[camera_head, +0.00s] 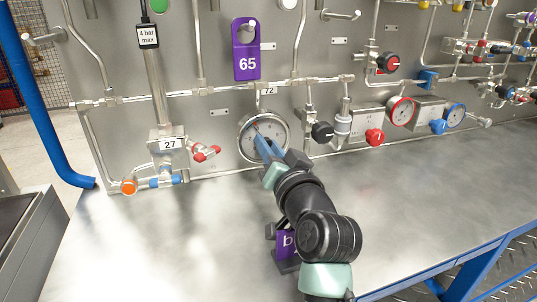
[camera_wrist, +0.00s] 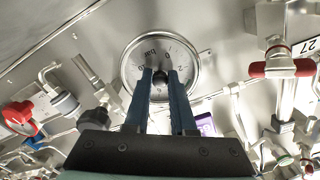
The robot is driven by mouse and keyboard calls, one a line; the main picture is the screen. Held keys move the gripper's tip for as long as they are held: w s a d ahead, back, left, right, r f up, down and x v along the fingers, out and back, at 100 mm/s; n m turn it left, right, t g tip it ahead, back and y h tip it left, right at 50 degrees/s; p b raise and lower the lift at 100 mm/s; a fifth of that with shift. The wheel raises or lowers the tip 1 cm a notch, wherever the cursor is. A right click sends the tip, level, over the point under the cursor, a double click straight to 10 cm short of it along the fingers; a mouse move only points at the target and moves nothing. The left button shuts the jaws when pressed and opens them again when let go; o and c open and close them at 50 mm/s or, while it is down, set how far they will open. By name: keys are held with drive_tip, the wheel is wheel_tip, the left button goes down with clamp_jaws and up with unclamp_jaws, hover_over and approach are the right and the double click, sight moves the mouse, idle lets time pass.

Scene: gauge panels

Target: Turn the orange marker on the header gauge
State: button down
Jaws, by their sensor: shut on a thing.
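The header gauge (camera_head: 246,147) is a round white dial with a steel rim, low on the panel. It also shows in the wrist view (camera_wrist: 130,67), with "bar" and numbers on its face. My gripper (camera_head: 263,143) reaches the dial face with its two blue fingers. In the wrist view, the fingertips (camera_wrist: 160,74) close on a small dark knob (camera_wrist: 160,75) at the dial's middle. The orange marker cannot be clearly made out. The fingers cover part of the dial.
A black knob (camera_head: 322,132) sits just right of the gauge, and a red-handled valve (camera_head: 207,153) sits to its left. A purple "65" tag (camera_head: 246,50) hangs above. The steel bench (camera_head: 420,190) is clear on the right.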

drive_tip(key=shift+f+n+b, duration=0.15)
drive_tip(key=shift+n+b, duration=0.15)
drive_tip(key=shift+n, duration=0.3)
drive_tip(key=c, duration=0.8)
unclamp_jaws()
drive_tip(key=shift+o, duration=0.2)
wheel_tip(320, 180, up, 10)
drive_tip(key=p, duration=0.1)
drive_tip(key=shift+p, duration=0.3)
